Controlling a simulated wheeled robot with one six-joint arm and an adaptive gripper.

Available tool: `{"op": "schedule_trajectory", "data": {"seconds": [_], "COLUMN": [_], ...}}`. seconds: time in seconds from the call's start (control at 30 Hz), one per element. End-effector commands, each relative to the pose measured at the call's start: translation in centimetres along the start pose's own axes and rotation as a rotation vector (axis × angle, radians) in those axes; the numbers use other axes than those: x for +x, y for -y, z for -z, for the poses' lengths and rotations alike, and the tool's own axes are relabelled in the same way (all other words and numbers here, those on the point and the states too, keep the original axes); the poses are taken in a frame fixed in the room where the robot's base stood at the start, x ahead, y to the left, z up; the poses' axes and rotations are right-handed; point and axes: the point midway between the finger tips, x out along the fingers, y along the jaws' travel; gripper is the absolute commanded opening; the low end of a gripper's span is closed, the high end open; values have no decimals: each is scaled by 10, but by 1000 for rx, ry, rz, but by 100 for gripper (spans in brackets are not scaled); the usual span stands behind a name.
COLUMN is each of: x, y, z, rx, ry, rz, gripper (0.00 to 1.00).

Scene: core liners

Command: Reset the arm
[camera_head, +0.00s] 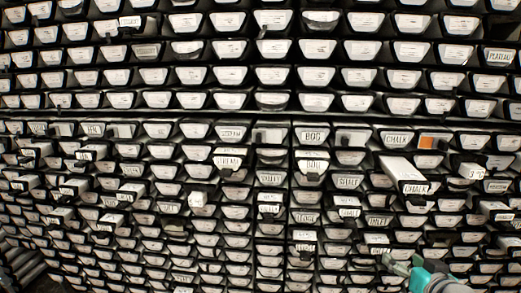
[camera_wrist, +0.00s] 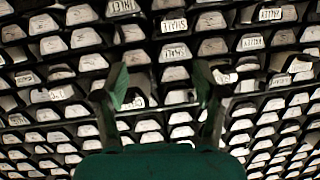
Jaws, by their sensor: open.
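My gripper (camera_wrist: 160,90) shows in the wrist view with its two dark fingers well apart and nothing held between them. Behind the fingers is a rack of white-fronted core liners, such as one marked with dark lettering (camera_wrist: 174,52). In the head view my gripper and wrist, grey and teal, enter at the bottom right (camera_head: 388,262), in front of the lower rows of the rack. In that view I cannot tell whether the fingertips touch a liner.
The rack fills the head view with rows of liners in dark slots. Several stick out, including a long one marked CHALK (camera_head: 405,172) above my gripper. An orange patch (camera_head: 427,143) marks another liner. Grey tubes (camera_head: 18,262) lie at the bottom left.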

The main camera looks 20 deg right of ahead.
Motion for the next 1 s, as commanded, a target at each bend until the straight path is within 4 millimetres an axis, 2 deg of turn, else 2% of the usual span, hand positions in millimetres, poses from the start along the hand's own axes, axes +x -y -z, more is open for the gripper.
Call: {"op": "schedule_trajectory", "data": {"seconds": [0.03,0.23,0.47,0.77,1.0], "x": [3,5,-11,-57,-110], "y": [12,51,90,128,146], "z": [-19,-76,-141,-217,-267], "rx": [10,31,33,-1,-53], "ry": [8,2,-1,-1,-6], "rz": [14,50,83,133,185], "gripper": [70,70,70,70,70]}}
